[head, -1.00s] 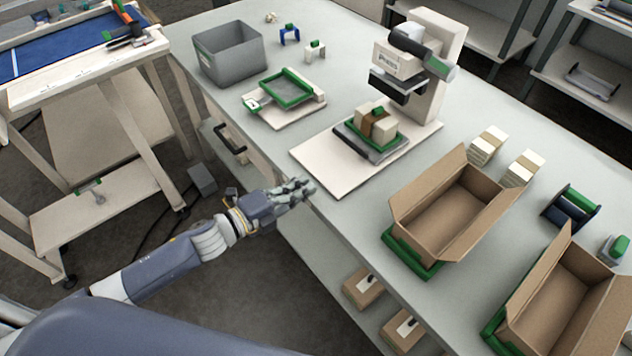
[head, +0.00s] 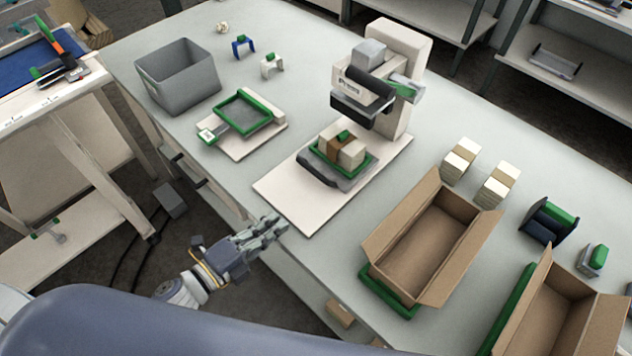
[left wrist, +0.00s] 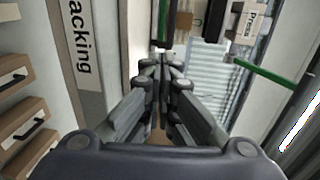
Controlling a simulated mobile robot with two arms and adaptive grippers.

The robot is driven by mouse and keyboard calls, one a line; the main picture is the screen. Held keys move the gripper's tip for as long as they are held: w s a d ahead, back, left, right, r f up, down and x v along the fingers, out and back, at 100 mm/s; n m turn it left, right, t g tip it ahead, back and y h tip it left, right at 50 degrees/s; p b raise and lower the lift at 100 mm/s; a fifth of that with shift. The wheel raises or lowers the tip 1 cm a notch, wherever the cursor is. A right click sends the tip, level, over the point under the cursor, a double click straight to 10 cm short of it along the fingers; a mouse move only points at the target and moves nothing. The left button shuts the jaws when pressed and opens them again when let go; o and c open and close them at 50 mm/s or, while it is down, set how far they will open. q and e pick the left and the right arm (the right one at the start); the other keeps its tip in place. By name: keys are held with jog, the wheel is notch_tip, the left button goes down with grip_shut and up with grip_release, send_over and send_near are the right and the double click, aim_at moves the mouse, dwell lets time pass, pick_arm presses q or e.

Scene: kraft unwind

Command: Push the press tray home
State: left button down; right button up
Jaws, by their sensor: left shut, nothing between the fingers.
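The press tray (head: 322,176) is dark grey with a green-rimmed top. It sits on the pale base board (head: 300,208) below and in front of the press head (head: 362,103), and carries a pale block bundle (head: 340,149) with a brown band. My left gripper (head: 276,226) is shut and empty at the table's front edge, close to the board's near edge and apart from the tray. Its shut fingers (left wrist: 162,62) also show in the left wrist view, where the press label is at the upper right. My right gripper is not in view.
A grey bin (head: 178,78) and a green-framed tray on a pale board (head: 240,146) stand to the left. An open cardboard box (head: 425,245) stands on the right, with pale stacks (head: 460,160) behind it. Another box (head: 565,310) is at the lower right.

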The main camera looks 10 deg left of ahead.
pick_arm(q)
jog(key=x, duration=0.1)
jog(key=p+x, duration=0.1)
jog(key=x, duration=0.2)
jog(key=shift+w+d+r, duration=0.2)
jog(key=shift+w+d, duration=0.1)
jog(key=shift+w, duration=0.05)
jog(key=p, duration=0.3)
send_near(334, 180)
jog(key=shift+w+d+r, duration=0.25)
jog(key=shift+w+r, duration=0.2)
jog(key=shift+w+d+r, duration=0.25)
jog(key=shift+w+r, duration=0.15)
jog(key=shift+w, duration=0.05)
jog(key=shift+w+d, duration=0.15)
jog(key=shift+w, duration=0.1)
jog(key=shift+w+d, duration=0.1)
jog(key=shift+w, duration=0.05)
jog(key=x, duration=0.4)
jog(key=b+x, duration=0.1)
jog(key=x, duration=0.2)
jog(key=shift+d+r, duration=0.1)
jog(key=shift+r, duration=0.3)
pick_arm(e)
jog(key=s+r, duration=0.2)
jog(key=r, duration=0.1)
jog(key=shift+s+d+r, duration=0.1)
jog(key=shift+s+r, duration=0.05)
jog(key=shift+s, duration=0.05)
